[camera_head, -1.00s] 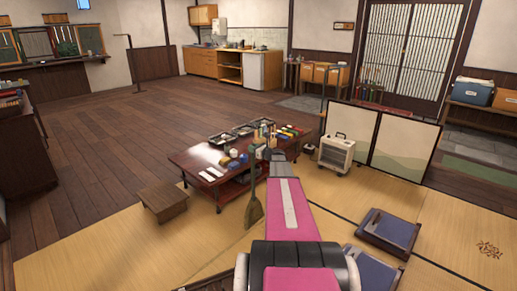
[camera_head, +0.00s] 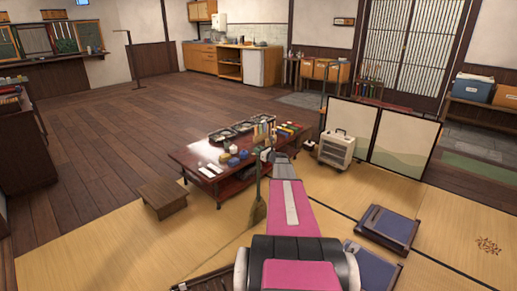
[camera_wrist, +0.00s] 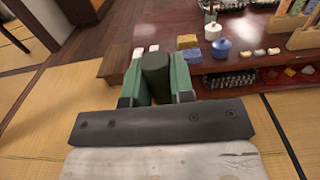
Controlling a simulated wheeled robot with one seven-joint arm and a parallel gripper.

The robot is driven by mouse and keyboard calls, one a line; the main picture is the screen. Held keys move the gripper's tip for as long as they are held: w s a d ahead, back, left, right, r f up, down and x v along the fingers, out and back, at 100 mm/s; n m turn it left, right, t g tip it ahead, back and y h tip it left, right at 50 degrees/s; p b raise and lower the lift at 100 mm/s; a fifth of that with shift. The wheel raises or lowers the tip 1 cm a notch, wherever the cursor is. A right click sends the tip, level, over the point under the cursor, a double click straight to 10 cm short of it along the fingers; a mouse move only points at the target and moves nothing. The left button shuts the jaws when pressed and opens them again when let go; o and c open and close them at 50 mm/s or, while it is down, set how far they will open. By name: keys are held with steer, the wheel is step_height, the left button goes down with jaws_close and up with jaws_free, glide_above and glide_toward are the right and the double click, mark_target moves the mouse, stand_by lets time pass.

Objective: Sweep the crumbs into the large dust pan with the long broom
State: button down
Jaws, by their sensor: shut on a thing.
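My gripper (camera_wrist: 158,86) is shut on the long broom, whose dark green handle (camera_wrist: 157,72) stands between the two green fingers in the wrist view. A brown scatter that looks like the crumbs (camera_head: 488,245) lies on the tatami at the far right, well apart from the broom. I cannot make out the large dust pan for sure.
Dark floor seats (camera_head: 388,226) lie at right. A white heater (camera_head: 336,148) and a folding screen (camera_head: 405,145) stand behind. Tatami at far right is mostly clear.

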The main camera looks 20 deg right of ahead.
steer(key=f+v, duration=0.1)
steer(key=v, duration=2.9)
step_height(320, 180, up, 7)
steer(key=w+a, duration=0.1)
steer(key=w, duration=0.2)
stand_by(0.6)
steer(key=shift+a+f, duration=0.1)
steer(key=shift+f, duration=0.05)
